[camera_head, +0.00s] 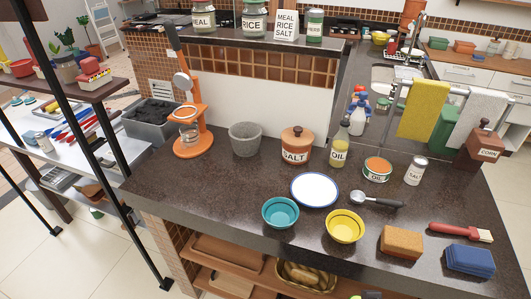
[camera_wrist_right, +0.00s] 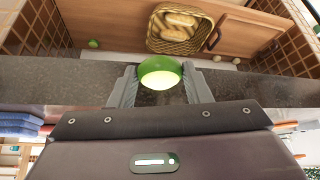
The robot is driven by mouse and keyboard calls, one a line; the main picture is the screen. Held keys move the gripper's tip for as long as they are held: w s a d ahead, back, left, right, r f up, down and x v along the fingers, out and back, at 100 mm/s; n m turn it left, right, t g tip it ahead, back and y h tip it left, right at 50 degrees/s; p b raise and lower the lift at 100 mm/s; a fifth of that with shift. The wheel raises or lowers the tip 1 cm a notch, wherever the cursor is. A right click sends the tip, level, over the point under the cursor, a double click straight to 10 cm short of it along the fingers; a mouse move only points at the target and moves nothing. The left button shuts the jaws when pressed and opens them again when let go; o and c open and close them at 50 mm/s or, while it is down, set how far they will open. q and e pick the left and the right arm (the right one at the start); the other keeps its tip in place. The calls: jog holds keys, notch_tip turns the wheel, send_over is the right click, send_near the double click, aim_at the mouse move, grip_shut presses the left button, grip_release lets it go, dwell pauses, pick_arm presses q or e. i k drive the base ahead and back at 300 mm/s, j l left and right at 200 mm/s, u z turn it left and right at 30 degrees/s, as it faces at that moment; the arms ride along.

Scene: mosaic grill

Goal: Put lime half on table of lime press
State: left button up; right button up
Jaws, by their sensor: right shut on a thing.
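The lime press (camera_head: 202,122) is orange, with a raised dark-handled lever and a round silvery cup. It stands upright at the left end of the dark counter in the head view. A small glass (camera_head: 189,134) shows at its lower part. In the right wrist view, my right gripper (camera_wrist_right: 160,82) is shut on the lime half (camera_wrist_right: 159,70), green outside with a pale yellow cut face. The fingers hold it from both sides. The lime half is not clearly visible in the head view. My left gripper is not in view.
On the dark counter (camera_head: 240,190), a grey mortar (camera_head: 245,139) and salt jar (camera_head: 296,146) stand right of the press. A white plate (camera_head: 314,189), teal bowl (camera_head: 280,213) and yellow bowl (camera_head: 345,227) lie nearer the front. A bread basket (camera_wrist_right: 180,44) sits on the shelf below.

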aim_at(186, 112)
jog(key=i+j+z, duration=0.15)
jog(key=j+z, duration=0.15)
jog(key=j, duration=0.9)
jog(key=j+z, duration=0.35)
jog(key=j, duration=3.7)
jog(key=z, duration=0.05)
